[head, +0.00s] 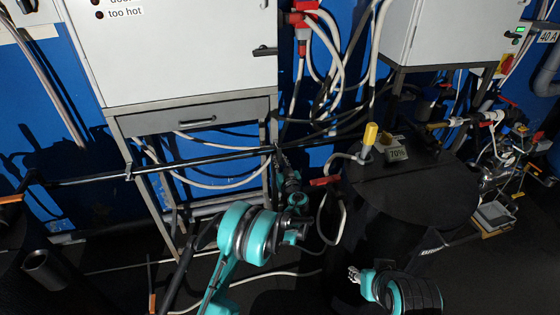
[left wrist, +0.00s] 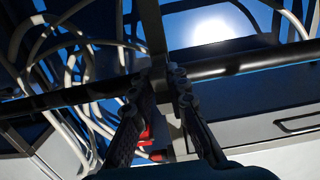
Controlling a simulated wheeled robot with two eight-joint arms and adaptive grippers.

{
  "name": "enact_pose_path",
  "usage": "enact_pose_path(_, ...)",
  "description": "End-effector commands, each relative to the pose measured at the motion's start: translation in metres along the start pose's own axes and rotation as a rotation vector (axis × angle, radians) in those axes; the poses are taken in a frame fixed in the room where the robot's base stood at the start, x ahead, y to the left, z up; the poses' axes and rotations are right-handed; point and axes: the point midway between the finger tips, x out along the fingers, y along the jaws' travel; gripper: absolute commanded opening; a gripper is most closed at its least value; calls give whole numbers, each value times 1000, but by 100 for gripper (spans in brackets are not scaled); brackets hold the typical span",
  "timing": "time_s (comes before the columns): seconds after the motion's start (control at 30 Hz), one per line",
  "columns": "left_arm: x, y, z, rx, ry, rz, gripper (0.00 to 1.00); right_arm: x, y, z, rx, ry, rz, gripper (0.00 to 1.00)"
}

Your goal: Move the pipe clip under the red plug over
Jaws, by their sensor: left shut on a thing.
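The red plug (head: 302,32) hangs at the top of the head view beside the grey cabinet. A black horizontal pipe (head: 215,157) runs below it, past the cabinet leg. My left gripper (head: 279,150) is at this pipe, below the plug. In the left wrist view my left gripper (left wrist: 161,74) has its fingertips together at the pipe (left wrist: 238,66), shut on the small pipe clip, which the fingertips mostly hide. Red parts (left wrist: 147,132) show between the fingers there. My right gripper (head: 355,274) is low near the dark tank; its jaws are too small to read.
A cabinet with a drawer (head: 197,117) stands behind the pipe at left. Loose white cables (head: 340,75) hang around the plug. A red handle (head: 325,181) sits right of my left gripper. A dark round tank (head: 415,200) bears a 70% label (head: 397,154).

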Motion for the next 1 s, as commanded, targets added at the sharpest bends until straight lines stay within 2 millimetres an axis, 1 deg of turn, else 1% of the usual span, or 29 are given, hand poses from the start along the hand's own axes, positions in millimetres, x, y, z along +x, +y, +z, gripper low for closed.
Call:
enact_pose_path(0.03, 0, -1, -6, -4, -34, -1, 0, -7, 0, -5, 0, 0, 0, 40)
enact_pose_path(0.2, 1, -1, -9, -2, -137, -1, 0, -16, 0, -12, 0, 0, 0, 40)
enact_pose_path(0.37, 1, -1, -8, 0, -180, 1, 0, -18, 0, -13, 0, 0, 0, 40)
enact_pose_path(0.63, 1, 0, -6, 1, -181, 1, 0, -17, 0, -12, 0, 0, 0, 40)
enact_pose_path(0.67, 1, 0, -6, 1, -181, 1, 23, -17, 0, -12, 0, 0, 0, 40)
enact_pose_path(0.7, 1, 0, -6, 0, -181, 1, 34, -17, 0, -12, 0, 0, 0, 40)
enact_pose_path(0.73, 1, 0, -6, 0, -181, 1, 36, -17, 0, -12, 0, 0, 0, 40)
enact_pose_path(1.0, 0, 0, -6, 0, -181, 1, 36, -17, 0, -12, 0, 0, 0, 40)
